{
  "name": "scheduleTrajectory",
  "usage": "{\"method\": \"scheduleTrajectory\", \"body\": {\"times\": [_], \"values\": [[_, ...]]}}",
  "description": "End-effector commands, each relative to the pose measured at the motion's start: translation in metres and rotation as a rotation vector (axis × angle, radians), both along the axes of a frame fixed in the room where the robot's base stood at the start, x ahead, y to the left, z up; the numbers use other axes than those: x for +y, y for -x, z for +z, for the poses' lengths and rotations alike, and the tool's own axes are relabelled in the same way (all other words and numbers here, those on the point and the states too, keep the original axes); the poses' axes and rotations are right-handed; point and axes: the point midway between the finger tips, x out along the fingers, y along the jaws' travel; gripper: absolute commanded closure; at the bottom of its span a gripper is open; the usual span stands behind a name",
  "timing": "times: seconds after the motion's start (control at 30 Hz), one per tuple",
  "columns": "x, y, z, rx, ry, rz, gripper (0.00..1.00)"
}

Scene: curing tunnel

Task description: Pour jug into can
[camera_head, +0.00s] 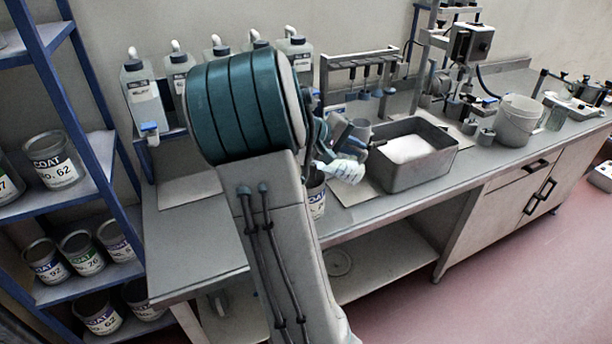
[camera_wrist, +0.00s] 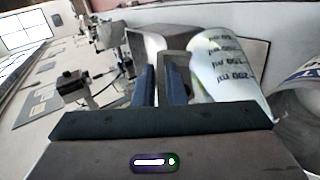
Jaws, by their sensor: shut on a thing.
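The jug (camera_head: 347,170) is pale and translucent and looks tilted in the head view, beside and slightly above the can's mouth. In the wrist view the jug (camera_wrist: 228,72) shows dark ml markings. My gripper (camera_wrist: 162,80) is shut on the jug's handle; in the head view the gripper (camera_head: 337,138) is partly hidden by my arm. The can (camera_head: 317,200) stands on the bench, half hidden behind my arm. Part of the can (camera_wrist: 300,105) shows at the wrist view's right edge. Its inside and any liquid stream cannot be made out.
A grey metal tub (camera_head: 410,179) with white contents stands close right of the jug. A dosing rack (camera_head: 358,62) and several bottles (camera_head: 140,95) line the back. A white bucket (camera_head: 516,122) stands farther right. Blue shelves (camera_head: 75,165) with cans are at the left.

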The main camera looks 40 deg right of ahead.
Motion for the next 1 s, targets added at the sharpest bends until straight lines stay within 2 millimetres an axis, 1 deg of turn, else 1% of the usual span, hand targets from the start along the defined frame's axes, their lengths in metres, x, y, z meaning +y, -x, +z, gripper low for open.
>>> {"method": "scheduleTrajectory", "body": {"times": [0.5, 1.0], "values": [[0.008, -0.008, 0.012, 0.089, 0.094, 0.002, 1.0], [0.011, -0.011, 0.013, 0.106, 0.112, 0.001, 1.0]]}}
